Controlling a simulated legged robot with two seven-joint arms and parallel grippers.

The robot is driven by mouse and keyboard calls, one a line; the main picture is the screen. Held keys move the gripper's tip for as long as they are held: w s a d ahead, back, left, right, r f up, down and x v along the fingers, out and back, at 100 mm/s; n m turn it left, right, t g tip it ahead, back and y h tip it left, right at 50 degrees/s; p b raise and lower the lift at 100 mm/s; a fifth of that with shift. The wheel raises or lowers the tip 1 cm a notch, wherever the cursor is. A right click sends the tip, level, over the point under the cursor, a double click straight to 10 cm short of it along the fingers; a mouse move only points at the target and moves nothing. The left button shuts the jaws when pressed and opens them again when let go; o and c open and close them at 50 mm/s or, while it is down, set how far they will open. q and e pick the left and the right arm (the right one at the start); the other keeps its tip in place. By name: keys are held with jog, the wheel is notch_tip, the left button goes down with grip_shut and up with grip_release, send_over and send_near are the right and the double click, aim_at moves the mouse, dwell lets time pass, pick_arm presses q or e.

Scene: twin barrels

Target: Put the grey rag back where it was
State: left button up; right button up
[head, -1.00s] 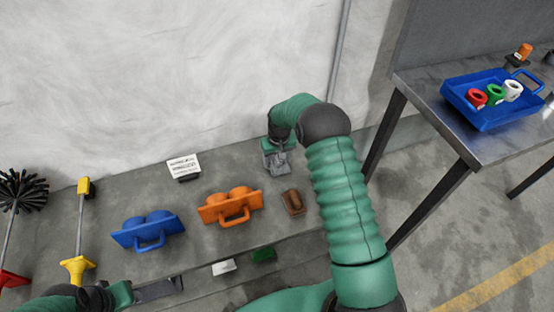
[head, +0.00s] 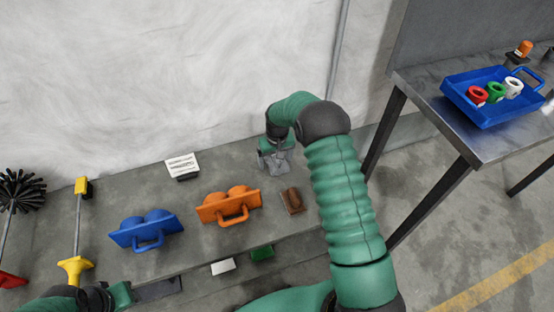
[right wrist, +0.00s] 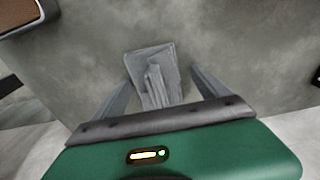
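The grey rag (head: 281,160) lies on the grey bench top near the wall, in a crumpled heap with a raised fold. In the right wrist view the rag (right wrist: 150,62) sits between the two fingers. My right gripper (right wrist: 163,80) is open around it, with a gap at the right finger; the left finger is close to the rag's edge. In the head view my right gripper (head: 275,155) is just over the rag and hides part of it. My left gripper (head: 158,289) is low at the left, over the bench's front edge, with no object visible in it.
Beside the rag lies a brown block (head: 292,200). An orange holder (head: 229,206), a blue holder (head: 146,230), a white-topped brush (head: 182,166) and a yellow-based tool (head: 76,267) stand further left. A blue tray (head: 490,118) with coloured rings is on the right-hand table.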

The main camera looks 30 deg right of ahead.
aim_at(276, 162)
notch_tip(276, 162, up, 16)
jog(key=s+p, duration=0.2)
jog(key=p, duration=0.3)
jog(key=s+a+r+n+t, duration=0.1)
jog(key=s+a, duration=0.7)
jog(key=s, duration=0.3)
jog(key=s+a+r+n, duration=0.2)
jog(key=s+a, duration=0.6)
jog(key=s, duration=0.3)
notch_tip(276, 162, up, 19)
jog(key=p, duration=1.8)
jog(key=shift+p, duration=0.35)
jog(key=shift+w, duration=0.2)
